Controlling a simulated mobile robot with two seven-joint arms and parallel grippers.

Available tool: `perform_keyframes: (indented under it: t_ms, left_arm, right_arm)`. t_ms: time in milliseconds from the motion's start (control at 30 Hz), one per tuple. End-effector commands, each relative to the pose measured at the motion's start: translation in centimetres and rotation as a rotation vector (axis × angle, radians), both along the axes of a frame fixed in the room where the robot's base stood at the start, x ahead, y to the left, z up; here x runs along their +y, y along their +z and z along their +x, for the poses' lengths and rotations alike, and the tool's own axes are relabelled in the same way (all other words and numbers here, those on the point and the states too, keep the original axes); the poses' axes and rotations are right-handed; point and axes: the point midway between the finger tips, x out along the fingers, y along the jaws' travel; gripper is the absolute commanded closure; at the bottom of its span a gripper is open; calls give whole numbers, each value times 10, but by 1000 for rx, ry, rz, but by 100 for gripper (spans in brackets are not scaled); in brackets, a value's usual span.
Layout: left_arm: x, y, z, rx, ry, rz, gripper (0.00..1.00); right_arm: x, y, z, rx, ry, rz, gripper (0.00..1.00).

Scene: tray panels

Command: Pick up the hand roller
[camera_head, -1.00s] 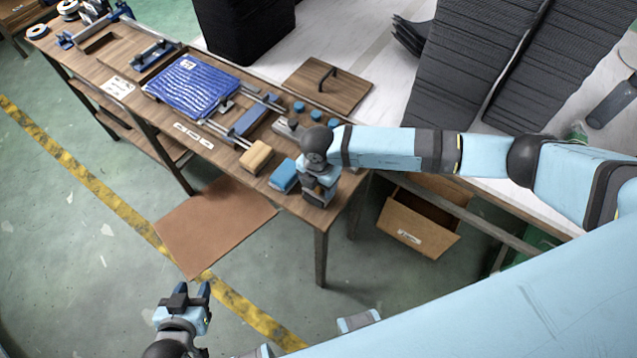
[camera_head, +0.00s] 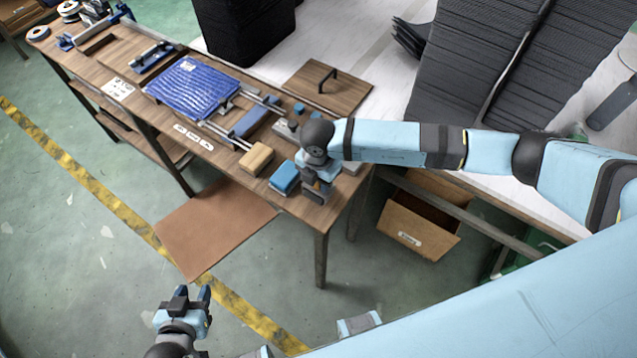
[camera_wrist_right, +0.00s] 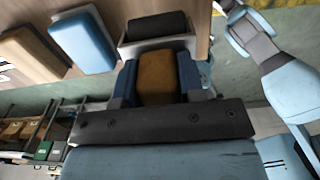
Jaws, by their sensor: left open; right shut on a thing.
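The hand roller shows in the right wrist view with a dark cylinder (camera_wrist_right: 156,25), a grey frame and a brown handle (camera_wrist_right: 157,75). My right gripper (camera_wrist_right: 160,80) is shut on the handle, with a blue finger on each side. In the head view, my right gripper (camera_head: 318,176) is over the near right corner of the table, and the dark roller (camera_head: 314,196) shows below it. The gripper partly hides the roller there, and I cannot tell how far it is above the tabletop. My left gripper (camera_head: 188,297) is open and empty, low over the floor, away from the table.
A blue block (camera_head: 285,177) and a tan block (camera_head: 256,158) lie just left of the right gripper. A blue folded cloth (camera_head: 192,86), rails and small blue-topped pieces cover the wooden table (camera_head: 318,215). An open cardboard box (camera_head: 415,237) is below right.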

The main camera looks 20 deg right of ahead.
Motion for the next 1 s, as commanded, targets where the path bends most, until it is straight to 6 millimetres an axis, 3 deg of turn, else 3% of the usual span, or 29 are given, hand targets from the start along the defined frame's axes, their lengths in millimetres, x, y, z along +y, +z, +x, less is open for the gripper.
perform_keyframes:
  t_ms: [300,500,700,1000]
  left_arm:
    - [0,-10,0,-1,-1,-1,57]
    - [0,-16,0,2,-1,0,57]
    - [0,-19,-1,4,-1,1,57]
    - [0,-19,-1,4,-1,1,57]
  right_arm:
    - [0,92,1,-5,3,1,95]
    - [0,140,1,-4,1,0,95]
    - [0,165,1,-1,0,-2,95]
    - [0,172,0,0,1,-1,95]
